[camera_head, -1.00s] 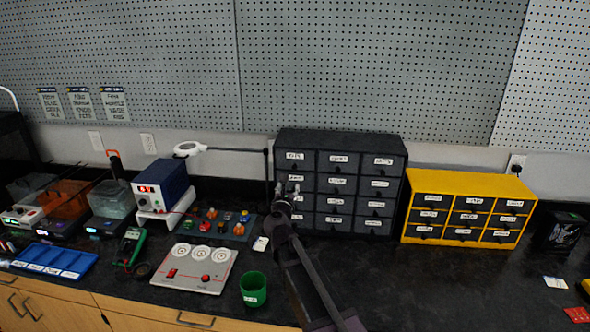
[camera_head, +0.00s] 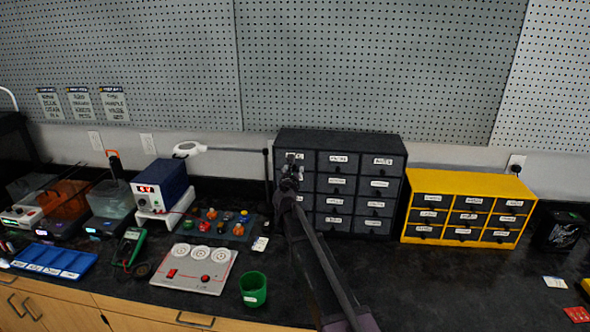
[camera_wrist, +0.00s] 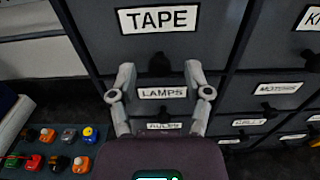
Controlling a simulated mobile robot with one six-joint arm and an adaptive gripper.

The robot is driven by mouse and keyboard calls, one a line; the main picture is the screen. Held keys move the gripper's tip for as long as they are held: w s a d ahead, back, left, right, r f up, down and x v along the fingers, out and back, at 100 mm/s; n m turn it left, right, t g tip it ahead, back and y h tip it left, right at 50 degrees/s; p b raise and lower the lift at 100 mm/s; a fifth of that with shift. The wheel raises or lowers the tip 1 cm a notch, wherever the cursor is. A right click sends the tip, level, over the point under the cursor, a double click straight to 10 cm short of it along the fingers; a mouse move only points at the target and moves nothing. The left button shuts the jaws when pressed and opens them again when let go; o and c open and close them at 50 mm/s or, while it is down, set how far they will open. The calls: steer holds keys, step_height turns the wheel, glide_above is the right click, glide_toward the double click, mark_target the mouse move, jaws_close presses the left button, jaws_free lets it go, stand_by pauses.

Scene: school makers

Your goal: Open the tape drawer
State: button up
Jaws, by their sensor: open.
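The tape drawer (camera_wrist: 198,45) is a dark grey drawer front with a white TAPE label, at the top left of the dark grey cabinet (camera_head: 340,141). It looks closed. Its small dark knob (camera_wrist: 160,64) sits below the label. In the head view my gripper (camera_head: 291,160) is in front of the cabinet's upper left drawers and hides part of the tape drawer. In the wrist view my gripper (camera_wrist: 159,78) is open, with a finger on each side just below the knob. Nothing is held. I cannot tell whether the fingers touch the drawer front.
A lamps drawer (camera_wrist: 146,107) lies directly below, and a yellow drawer cabinet (camera_head: 470,187) stands to the right. A magnifier lamp (camera_head: 188,149), power supply (camera_head: 160,186) and green cup (camera_head: 253,289) are to the left.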

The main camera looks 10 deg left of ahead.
steer(key=shift+w, duration=0.5)
steer(key=shift+c, duration=0.2)
jaws_close()
steer(key=s, duration=1.3)
steer(key=shift+s+a, duration=0.2)
steer(key=shift+o, duration=0.2)
jaws_free()
steer(key=s, duration=1.2)
steer(key=shift+a, duration=0.2)
